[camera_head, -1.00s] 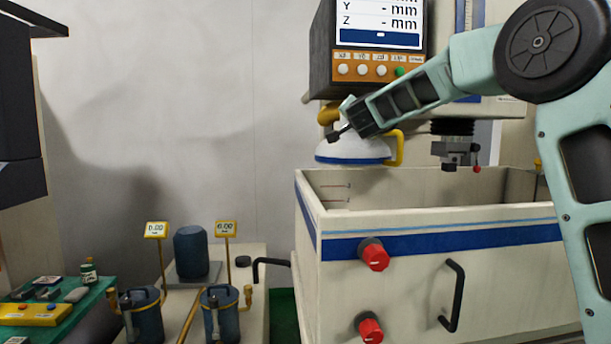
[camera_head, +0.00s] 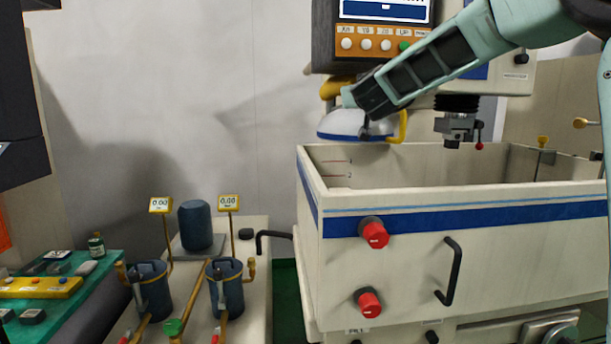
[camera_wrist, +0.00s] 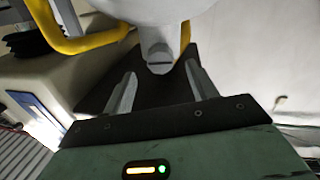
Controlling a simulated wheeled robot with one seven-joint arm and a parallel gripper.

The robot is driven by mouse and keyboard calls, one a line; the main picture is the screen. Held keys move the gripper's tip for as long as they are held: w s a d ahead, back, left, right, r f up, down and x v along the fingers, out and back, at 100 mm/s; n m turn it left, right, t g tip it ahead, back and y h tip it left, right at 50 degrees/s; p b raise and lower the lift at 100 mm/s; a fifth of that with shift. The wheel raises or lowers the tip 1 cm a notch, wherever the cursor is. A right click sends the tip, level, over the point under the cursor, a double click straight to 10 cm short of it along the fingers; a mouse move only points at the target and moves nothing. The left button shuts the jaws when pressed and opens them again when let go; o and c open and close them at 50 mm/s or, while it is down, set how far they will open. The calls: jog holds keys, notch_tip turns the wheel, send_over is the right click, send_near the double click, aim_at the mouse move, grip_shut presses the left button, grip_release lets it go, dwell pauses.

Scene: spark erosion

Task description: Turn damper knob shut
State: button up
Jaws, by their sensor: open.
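The white hood (camera_head: 345,123) with a blue rim hangs above the tank, with a yellow handle (camera_head: 403,125) on its side. In the wrist view, a grey knob with a dark slot (camera_wrist: 160,57) sticks out below the hood's pale underside (camera_wrist: 150,8); I take it to be the damper knob. My gripper (camera_wrist: 160,75) is open, and its two fingers appear on either side of the knob, with gaps visible. In the head view, my gripper (camera_head: 366,128) is in front of the hood and hides the knob.
The open white tank (camera_head: 480,240) with red knobs (camera_head: 374,234) stands below. The control panel (camera_head: 382,42) is just above my forearm. A grey machine head (camera_head: 458,127) hangs to the right. In the wrist view, a yellow tube (camera_wrist: 75,42) runs close at the left.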

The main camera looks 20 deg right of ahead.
jog(key=b+v, duration=0.3)
jog(key=v, duration=0.8)
jog(key=s+a+f+n+g+y+b, duration=0.1)
jog(key=a+f+n+y+b, duration=0.2)
jog(key=a+f+y, duration=0.5)
jog(key=a+f+n, duration=0.1)
jog(key=a+f, duration=0.5)
jog(key=a, duration=0.1)
jog(key=shift+n, duration=0.4)
jog(key=s+a+f+n+g+y, duration=0.4)
jog(key=s+a+f+g, duration=0.5)
jog(key=s+a+f, duration=0.55)
jog(key=s+d+f+n+g+h, duration=0.1)
jog(key=s+d+f+g, duration=0.1)
jog(key=s+f, duration=0.4)
jog(key=s+d+f+n+g+h, duration=0.1)
jog(key=s+f, duration=0.5)
jog(key=s, duration=0.6)
jog(key=d+g+h, duration=0.1)
jog(key=d+g, duration=0.1)
jog(key=g, duration=0.1)
jog(key=shift+s+d+f+h+b, duration=0.2)
jog(key=shift+s+f+h+b, duration=0.1)
jog(key=shift+s+f+b, duration=0.1)
